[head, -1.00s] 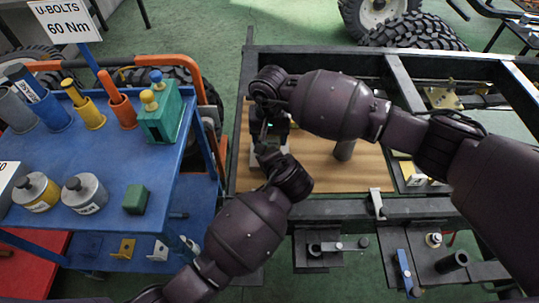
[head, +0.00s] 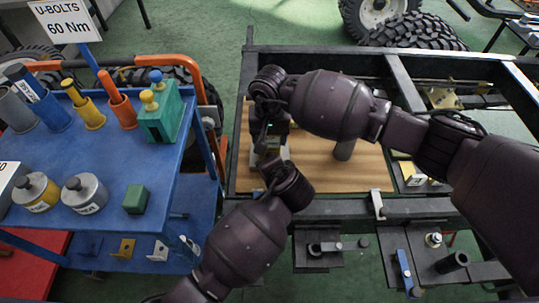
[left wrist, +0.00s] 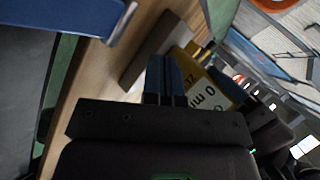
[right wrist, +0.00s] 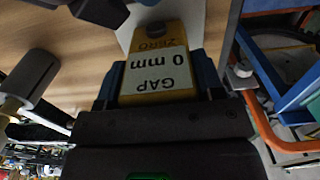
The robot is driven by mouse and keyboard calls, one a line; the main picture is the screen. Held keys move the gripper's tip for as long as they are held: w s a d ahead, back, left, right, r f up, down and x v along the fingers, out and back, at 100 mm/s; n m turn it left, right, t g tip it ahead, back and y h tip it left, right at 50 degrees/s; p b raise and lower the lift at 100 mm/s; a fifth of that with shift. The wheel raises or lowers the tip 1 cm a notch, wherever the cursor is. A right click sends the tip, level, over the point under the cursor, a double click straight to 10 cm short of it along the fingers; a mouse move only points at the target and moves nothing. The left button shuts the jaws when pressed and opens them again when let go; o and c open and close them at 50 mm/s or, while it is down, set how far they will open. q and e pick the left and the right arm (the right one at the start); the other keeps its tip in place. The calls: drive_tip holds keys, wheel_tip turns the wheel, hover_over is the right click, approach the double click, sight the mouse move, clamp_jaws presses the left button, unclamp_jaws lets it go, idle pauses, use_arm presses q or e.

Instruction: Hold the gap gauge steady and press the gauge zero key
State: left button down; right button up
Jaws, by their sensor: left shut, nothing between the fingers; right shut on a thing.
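The gap gauge (right wrist: 153,95) is a yellow block with a white label reading "GAP 0 mm", upside down in the right wrist view. Its dark round zero key (right wrist: 155,28) sits beside the word "ZERO". My right gripper (right wrist: 160,84) is shut on the gauge, a blue finger on each side. In the head view, my right gripper (head: 272,128) mostly hides the gauge. My left gripper (left wrist: 166,78) is shut and empty, with the gauge (left wrist: 195,66) just beyond its fingers to the right. It appears apart from the zero key, though the exact gap is unclear.
The wooden board (head: 325,178) lies inside the dark chassis frame (head: 420,208). A grey post (head: 344,149) stands on the board, right of the grippers. The blue cart (head: 105,170) with tubes, canisters and a green block stands left. Board space near the post is free.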

use_arm(q)
drive_tip(key=shift+s, duration=2.4)
use_arm(e)
drive_tip(key=o, duration=1.1)
drive_tip(key=shift+r, duration=0.1)
